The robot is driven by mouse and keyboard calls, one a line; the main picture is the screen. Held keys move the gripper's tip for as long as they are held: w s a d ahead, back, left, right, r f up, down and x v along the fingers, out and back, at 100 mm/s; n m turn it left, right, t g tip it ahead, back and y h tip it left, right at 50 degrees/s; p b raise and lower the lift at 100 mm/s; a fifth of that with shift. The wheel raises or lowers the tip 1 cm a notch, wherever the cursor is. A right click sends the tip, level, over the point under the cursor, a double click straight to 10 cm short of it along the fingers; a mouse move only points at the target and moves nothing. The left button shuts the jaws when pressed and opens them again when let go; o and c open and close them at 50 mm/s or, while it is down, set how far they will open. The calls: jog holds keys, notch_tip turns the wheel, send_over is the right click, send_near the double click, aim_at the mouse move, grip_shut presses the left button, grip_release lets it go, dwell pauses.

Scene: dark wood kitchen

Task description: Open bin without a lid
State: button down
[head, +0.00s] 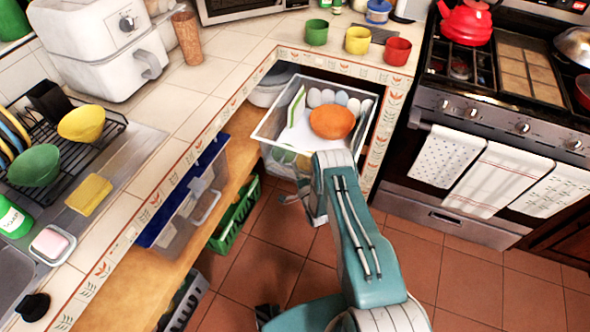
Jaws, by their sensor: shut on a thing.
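The bin without a lid (262,133) is a clear box with a pale rim, pulled partly out of the corner opening under the counter. An orange bowl, several egg-like rounded items and some pale pieces lie in it. My gripper (303,196) is at the bin's front side, below the rim, and is shut on the bin. My own arm hides part of the bin's front and the exact grip. A clear bin with a blue lid (188,191) stands on the wooden shelf to the left.
The stove (478,125) with hanging towels stands close on the right. The tiled counter (222,75) holds cups, an air fryer and a dish rack. The tiled floor (475,270) is clear at the lower right.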

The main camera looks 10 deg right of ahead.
jog(key=shift+s+a+f, duration=0.15)
jog(key=shift+s+f, duration=0.2)
jog(key=shift+s, duration=0.1)
jog(key=c, duration=0.8)
grip_release()
jog(key=shift+o, duration=0.8)
jog(key=shift+w, duration=0.1)
jog(key=shift+r, duration=0.15)
